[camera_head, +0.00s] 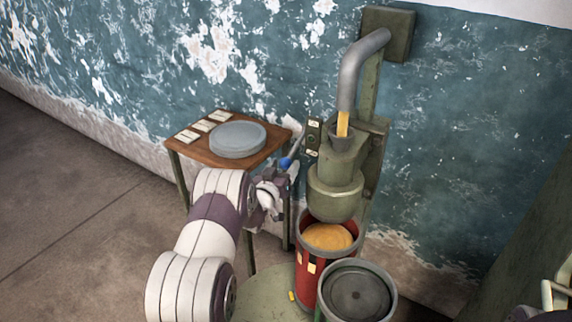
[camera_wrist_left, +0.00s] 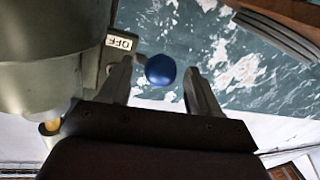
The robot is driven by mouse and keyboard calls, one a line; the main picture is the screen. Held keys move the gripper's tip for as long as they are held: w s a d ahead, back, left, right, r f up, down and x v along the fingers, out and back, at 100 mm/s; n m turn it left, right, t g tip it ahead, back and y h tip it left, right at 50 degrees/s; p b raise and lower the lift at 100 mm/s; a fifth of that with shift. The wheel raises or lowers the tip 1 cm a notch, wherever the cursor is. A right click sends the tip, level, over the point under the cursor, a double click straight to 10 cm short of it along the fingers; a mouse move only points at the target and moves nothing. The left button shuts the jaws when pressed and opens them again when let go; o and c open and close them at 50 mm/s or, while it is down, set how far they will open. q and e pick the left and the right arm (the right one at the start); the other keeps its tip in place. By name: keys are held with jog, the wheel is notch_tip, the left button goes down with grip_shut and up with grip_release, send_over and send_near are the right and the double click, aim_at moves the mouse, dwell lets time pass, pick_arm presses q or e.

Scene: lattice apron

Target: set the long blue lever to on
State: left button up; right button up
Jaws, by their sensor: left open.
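The long lever ends in a blue ball knob (camera_head: 285,163), and its thin rod rises to the right toward the green machine (camera_head: 337,180). In the left wrist view the blue knob (camera_wrist_left: 160,70) shows between my two finger tips, with space on both sides. My left gripper (camera_head: 288,175) is open at the knob; the fingers (camera_wrist_left: 160,88) do not touch it visibly. A label reading OFF (camera_wrist_left: 119,42) is on the machine beside the knob. In the head view small label plates (camera_head: 313,124) sit on the machine's panel, too small to read. My right gripper is not in view.
A wooden table (camera_head: 185,150) with a round grey lid (camera_head: 238,139) and cards (camera_head: 202,126) stands behind my left arm. A red drum (camera_head: 312,270) with yellowish contents stands under the machine; a grey-topped drum (camera_head: 357,292) is in front. A pipe (camera_head: 352,70) comes down from above.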

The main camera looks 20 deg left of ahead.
aim_at(296, 147)
pick_arm(q)
jog(key=shift+w+a, duration=0.15)
jog(key=shift+w, duration=1)
jog(key=shift+c, duration=0.4)
